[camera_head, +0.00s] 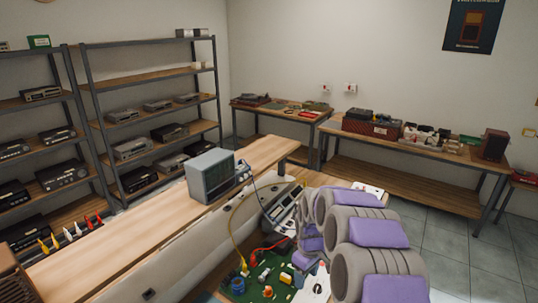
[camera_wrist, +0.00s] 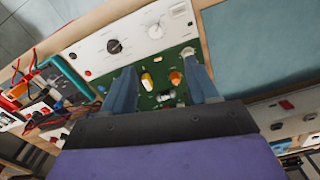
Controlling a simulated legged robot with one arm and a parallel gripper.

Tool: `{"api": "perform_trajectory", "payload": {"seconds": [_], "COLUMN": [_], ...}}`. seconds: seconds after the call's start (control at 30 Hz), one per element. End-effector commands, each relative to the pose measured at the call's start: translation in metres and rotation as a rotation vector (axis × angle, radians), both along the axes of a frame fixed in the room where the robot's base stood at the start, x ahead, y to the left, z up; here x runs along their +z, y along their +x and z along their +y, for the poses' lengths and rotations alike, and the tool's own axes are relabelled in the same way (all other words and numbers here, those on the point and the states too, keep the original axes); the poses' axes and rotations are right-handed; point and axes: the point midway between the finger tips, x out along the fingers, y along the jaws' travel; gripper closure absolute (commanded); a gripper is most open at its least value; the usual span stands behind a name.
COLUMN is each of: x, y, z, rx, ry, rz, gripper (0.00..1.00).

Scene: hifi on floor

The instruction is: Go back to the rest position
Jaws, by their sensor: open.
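My gripper (camera_wrist: 160,75) shows in the wrist view with its two blue-grey fingers spread apart and nothing held between them. Beyond the gap is a green circuit board (camera_wrist: 150,103) with small orange, yellow and white parts. A white panel with dials (camera_wrist: 130,38) lies just past the fingertips. In the head view my grey and purple arm reaches over the workbench at the lower right and hides part of it. The green board (camera_head: 240,289) also shows there, left of the arm. The fingers cannot be made out in the head view.
A grey oscilloscope (camera_head: 212,175) stands on the bench's raised wooden shelf (camera_head: 130,235). Metal racks (camera_head: 150,115) with devices stand at the left. Side tables (camera_head: 400,185) line the back wall. Tiled floor (camera_head: 445,240) is clear at the right.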

Motion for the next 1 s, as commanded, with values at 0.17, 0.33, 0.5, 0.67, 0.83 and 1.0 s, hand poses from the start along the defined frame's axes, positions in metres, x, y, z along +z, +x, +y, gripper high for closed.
{"api": "perform_trajectory", "payload": {"seconds": [0.17, 0.33, 0.5, 0.67, 0.83, 1.0], "x": [0.036, 0.068, 0.092, 0.108, 0.119, 0.122], "y": [-0.043, -0.091, -0.144, -0.197, -0.253, -0.311], "z": [0.005, 0.008, 0.007, 0.006, 0.003, -0.001], "rx": [-0.071, -0.152, -0.240, -0.328, -0.426, -0.532], "ry": [0.010, 0.012, 0.006, -0.006, -0.020, -0.038], "rz": [0.016, 0.035, 0.058, 0.080, 0.096, 0.117], "gripper": [0.41, 0.41, 0.41, 0.41, 0.41, 0.41]}}
